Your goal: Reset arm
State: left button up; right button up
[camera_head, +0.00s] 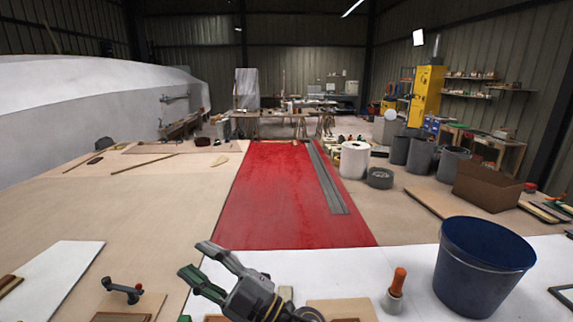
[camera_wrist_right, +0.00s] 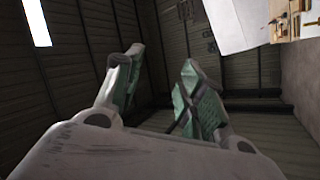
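My right gripper (camera_head: 207,267) shows at the bottom middle of the head view, pointing up and to the left. Its two fingers are apart with nothing between them. In the right wrist view the fingers of the right gripper (camera_wrist_right: 160,85) also stand apart, with only the dark shed wall behind them. My left gripper is not seen in either view.
A dark blue bucket (camera_head: 483,268) stands at the lower right, with an orange-handled tool (camera_head: 395,290) beside it. A red strip (camera_head: 285,195) runs down the middle. A cardboard box (camera_head: 487,186), grey bins (camera_head: 420,155) and a white hull (camera_head: 100,95) stand farther off.

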jog(key=w+d+f+m+t+h, duration=0.3)
jog(key=w+d+m+t+h, duration=0.6)
jog(key=d+m+t+h, duration=0.3)
jog(key=s+d+f+m+g+h, duration=0.2)
jog(key=d+f+m+g+h, duration=0.6)
jog(key=d+f, duration=1.05)
jog(key=s+d+f+m+g, duration=0.1)
jog(key=s+d+f+g, duration=0.25)
jog(key=s, duration=0.25)
jog(key=s+d+f+g+h, duration=0.1)
jog(key=s+d+f+g, duration=0.1)
jog(key=s+f, duration=0.35)
jog(key=s+d+f+m+g, duration=0.1)
jog(key=s+d+f+g, duration=0.2)
jog(key=s, duration=0.4)
notch_tip(320, 180, down, 33)
jog(key=s+g, duration=0.1)
jog(key=s, duration=0.1)
jog(key=s+d+f+g, duration=0.1)
jog(key=s+d+f, duration=0.2)
jog(key=s+f, duration=1.8)
jog(key=shift+s+d+g, duration=0.15)
jog(key=shift+s+g, duration=0.2)
jog(key=shift+s, duration=0.5)
